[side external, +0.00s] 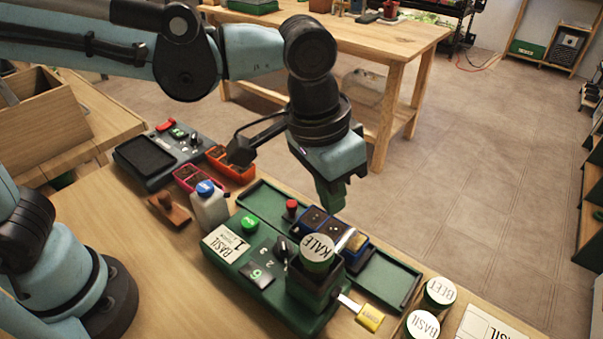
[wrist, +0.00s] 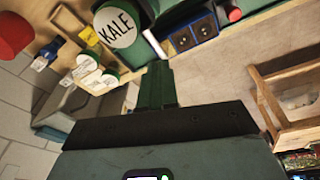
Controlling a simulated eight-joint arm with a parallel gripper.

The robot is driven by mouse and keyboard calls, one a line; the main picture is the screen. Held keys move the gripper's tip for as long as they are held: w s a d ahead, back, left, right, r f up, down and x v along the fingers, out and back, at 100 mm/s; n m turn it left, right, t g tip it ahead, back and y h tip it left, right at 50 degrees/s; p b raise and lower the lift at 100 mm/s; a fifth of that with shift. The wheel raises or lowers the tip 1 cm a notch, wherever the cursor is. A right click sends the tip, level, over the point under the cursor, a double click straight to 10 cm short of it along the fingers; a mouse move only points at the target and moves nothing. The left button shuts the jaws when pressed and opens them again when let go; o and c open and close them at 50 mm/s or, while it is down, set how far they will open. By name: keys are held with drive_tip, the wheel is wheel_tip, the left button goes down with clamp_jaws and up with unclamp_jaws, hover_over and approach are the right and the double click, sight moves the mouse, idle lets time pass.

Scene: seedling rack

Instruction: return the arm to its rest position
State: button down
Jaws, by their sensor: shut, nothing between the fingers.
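My gripper (side external: 333,192) is above the work table in the side external view, over the far edge of the green tray area. Its green fingers are together with nothing between them. In the wrist view the shut fingers (wrist: 157,85) point toward the table edge. The arm is bent, with the wrist hanging down. A green jar labelled KALE (side external: 317,254) stands on the green device (side external: 262,290) in front of the gripper, apart from it. The KALE lid also shows in the wrist view (wrist: 115,27).
A blue two-hole block (side external: 325,226) and a red knob (side external: 291,208) are close below my gripper. A white bottle with a blue cap (side external: 209,205) stands left. Jars labelled BLET (side external: 439,293) and BASIL (side external: 422,326) stand right. A wooden bench (side external: 375,40) is behind; floor lies between.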

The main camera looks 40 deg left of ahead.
drive_tip(key=s+a+f+n+t+y, duration=0.1)
drive_tip(key=a+n+t, duration=0.3)
drive_tip(key=a, duration=2)
drive_tip(key=shift+s+f+t, duration=0.35)
drive_tip(key=shift+s+t, duration=0.05)
drive_tip(key=shift+t, duration=0.3)
